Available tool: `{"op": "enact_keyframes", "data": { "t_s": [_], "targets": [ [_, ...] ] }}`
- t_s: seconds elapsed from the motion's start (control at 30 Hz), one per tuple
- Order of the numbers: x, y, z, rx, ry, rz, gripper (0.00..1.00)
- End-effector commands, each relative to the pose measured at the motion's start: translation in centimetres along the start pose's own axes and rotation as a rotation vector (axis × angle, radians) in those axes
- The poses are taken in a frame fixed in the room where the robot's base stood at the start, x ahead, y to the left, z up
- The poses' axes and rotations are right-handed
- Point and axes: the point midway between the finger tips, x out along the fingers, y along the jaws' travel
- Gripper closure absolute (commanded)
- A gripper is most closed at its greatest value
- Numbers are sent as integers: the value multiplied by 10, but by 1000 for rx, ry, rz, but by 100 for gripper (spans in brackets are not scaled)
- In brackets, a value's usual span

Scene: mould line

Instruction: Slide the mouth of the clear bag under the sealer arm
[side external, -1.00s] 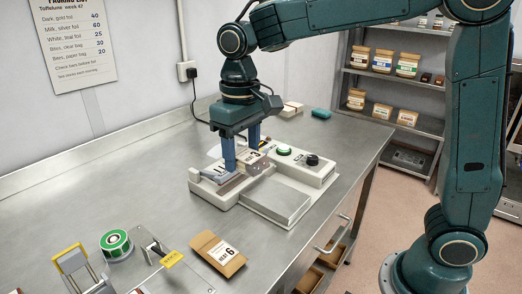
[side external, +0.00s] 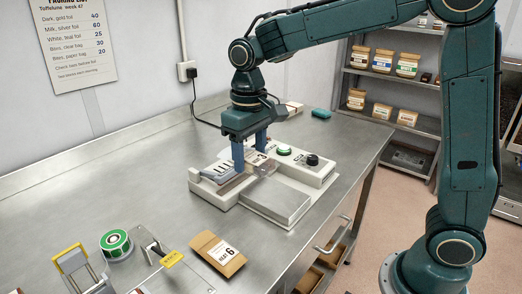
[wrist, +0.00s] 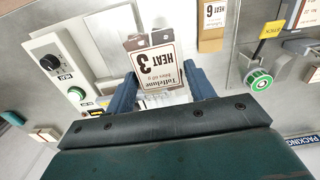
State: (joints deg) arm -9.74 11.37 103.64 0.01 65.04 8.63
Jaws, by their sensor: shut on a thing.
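The clear bag (wrist: 157,66), with a white "Toffelune HEAT 3" label and brownish contents, is between my gripper's fingers (wrist: 163,90) in the wrist view. My gripper (side external: 250,158) is shut on it, low over the sealer in the side view, where the bag (side external: 266,167) is small and partly hidden by the fingers. The white heat sealer (side external: 235,200) has a grey-blue sealer arm (side external: 213,177) at its left end, beside my near finger. I cannot tell whether the bag's mouth lies under the arm.
The sealer's flat grey plate (side external: 276,204) is clear. Its green button (side external: 284,151) and black knob (side external: 312,159) are behind.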

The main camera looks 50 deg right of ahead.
Motion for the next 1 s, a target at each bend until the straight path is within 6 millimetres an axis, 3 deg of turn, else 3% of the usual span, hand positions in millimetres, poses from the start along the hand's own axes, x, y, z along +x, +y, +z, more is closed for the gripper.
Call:
{"op": "enact_keyframes", "data": {
  "t_s": [0.2, 0.43, 0.6, 1.0],
  "targets": [
    [34, 48, -6, 15, -4, 0, 69],
    [61, 86, -5, 19, -2, 0, 69],
    [69, 96, -4, 18, -1, 0, 69],
    [74, 97, -4, 18, -1, 0, 69]
  ]
}}
